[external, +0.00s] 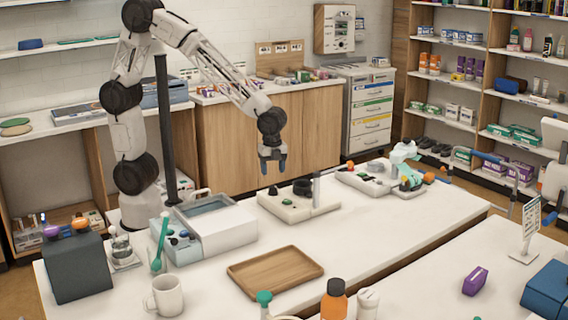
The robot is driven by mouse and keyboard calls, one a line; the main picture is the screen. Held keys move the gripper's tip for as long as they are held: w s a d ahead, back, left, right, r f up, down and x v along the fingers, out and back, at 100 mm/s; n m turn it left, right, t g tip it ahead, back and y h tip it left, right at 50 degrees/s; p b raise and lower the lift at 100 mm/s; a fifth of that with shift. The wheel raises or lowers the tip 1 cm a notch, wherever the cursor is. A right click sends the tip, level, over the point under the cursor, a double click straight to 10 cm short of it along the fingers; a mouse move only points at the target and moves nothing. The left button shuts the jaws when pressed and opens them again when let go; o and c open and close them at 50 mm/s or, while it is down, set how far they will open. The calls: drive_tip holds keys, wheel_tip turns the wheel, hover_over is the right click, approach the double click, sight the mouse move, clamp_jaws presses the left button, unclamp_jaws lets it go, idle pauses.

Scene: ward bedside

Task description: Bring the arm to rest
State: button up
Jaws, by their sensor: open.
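My gripper (273,164) hangs from the end of my arm, pointing down, over the middle of the white table (370,228). It is open and nothing shows between its fingers. It is in the air, apart from the table top, close to a white device with black and green parts (298,205). My arm is bent, rising from the left side of the table and reaching across to the right.
A wooden tray (275,271) lies empty at the front. A white mug (164,296), a dark box (77,267) and a white-blue bin (215,225) stand at left. Bare table lies right of the tray.

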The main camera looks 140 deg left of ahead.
drive_tip(key=s+d+r, duration=0.1)
drive_tip(key=d+r, duration=0.2)
drive_tip(key=d, duration=0.4)
drive_tip(key=s+d+r+n+t, duration=0.1)
drive_tip(key=d+r, duration=0.2)
drive_tip(key=d, duration=0.4)
drive_tip(key=s+d+r, duration=0.1)
drive_tip(key=d+r, duration=0.2)
drive_tip(key=d, duration=0.5)
drive_tip(key=s+d+r+n, duration=0.1)
drive_tip(key=s+d, duration=0.5)
drive_tip(key=d, duration=0.2)
drive_tip(key=s+d+r+t, duration=0.1)
drive_tip(key=s+d+r, duration=0.1)
drive_tip(key=s+d, duration=0.5)
drive_tip(key=shift+s+d+r+n+t, duration=0.3)
drive_tip(key=shift+d+n, duration=0.1)
drive_tip(key=shift+d, duration=0.55)
drive_tip(key=shift+w, duration=0.1)
